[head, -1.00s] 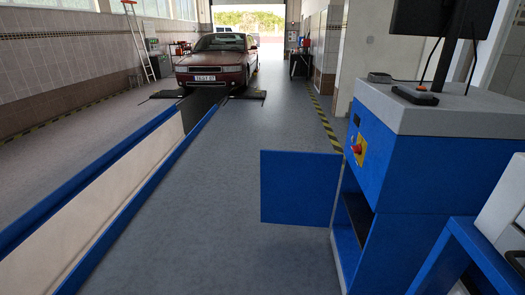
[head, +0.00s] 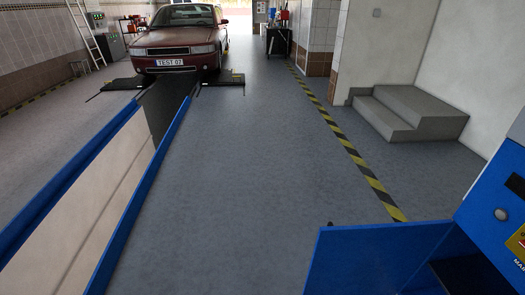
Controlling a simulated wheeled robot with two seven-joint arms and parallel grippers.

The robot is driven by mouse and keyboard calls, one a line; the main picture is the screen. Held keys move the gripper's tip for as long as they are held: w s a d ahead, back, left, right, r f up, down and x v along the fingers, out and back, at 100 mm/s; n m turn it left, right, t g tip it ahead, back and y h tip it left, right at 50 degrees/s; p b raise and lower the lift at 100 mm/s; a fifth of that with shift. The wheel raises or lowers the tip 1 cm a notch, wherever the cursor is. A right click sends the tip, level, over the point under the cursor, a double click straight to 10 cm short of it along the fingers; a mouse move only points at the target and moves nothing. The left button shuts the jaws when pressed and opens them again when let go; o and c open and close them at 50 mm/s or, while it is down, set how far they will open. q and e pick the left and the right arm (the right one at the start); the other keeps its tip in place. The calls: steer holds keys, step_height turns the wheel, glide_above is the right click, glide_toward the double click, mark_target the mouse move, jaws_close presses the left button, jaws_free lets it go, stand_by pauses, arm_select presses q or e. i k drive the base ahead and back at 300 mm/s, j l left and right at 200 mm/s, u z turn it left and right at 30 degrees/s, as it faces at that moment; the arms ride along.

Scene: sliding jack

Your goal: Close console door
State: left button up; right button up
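The blue console (head: 495,212) stands at the right edge, cut off by the frame. Its blue door (head: 375,262) stands open, swung out to the left of the console, its top edge toward me and its lower part out of frame. Part of the console's dark opening (head: 462,272) shows to the right of the door. A tiny dark bit shows just above the door's top left corner; I cannot tell what it is. Neither of my grippers shows.
A sunken pit with blue rails (head: 142,195) runs along the left. A dark red car (head: 180,40) stands at its far end. Grey steps (head: 408,112) are by the right wall, beyond a yellow-black floor stripe (head: 350,150). The grey floor (head: 240,190) between pit and console is clear.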

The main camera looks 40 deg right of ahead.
mark_target(376, 259)
steer(key=i+z, duration=0.15)
steer(key=i, duration=0.35)
steer(key=i+z, duration=0.2)
steer(key=i, duration=0.35)
steer(key=i+z, duration=0.15)
steer(key=i, duration=0.35)
steer(key=i+j+z, duration=0.15)
steer(key=i, duration=0.4)
steer(key=i+j+z, duration=0.2)
steer(key=i, duration=0.3)
steer(key=z, duration=0.9)
steer(key=i+j+z, duration=0.1)
steer(key=z, duration=0.85)
steer(key=j+z, duration=0.1)
steer(key=z, duration=0.8)
steer(key=j+z, duration=0.1)
steer(key=z, duration=0.85)
steer(key=k+j, duration=0.05)
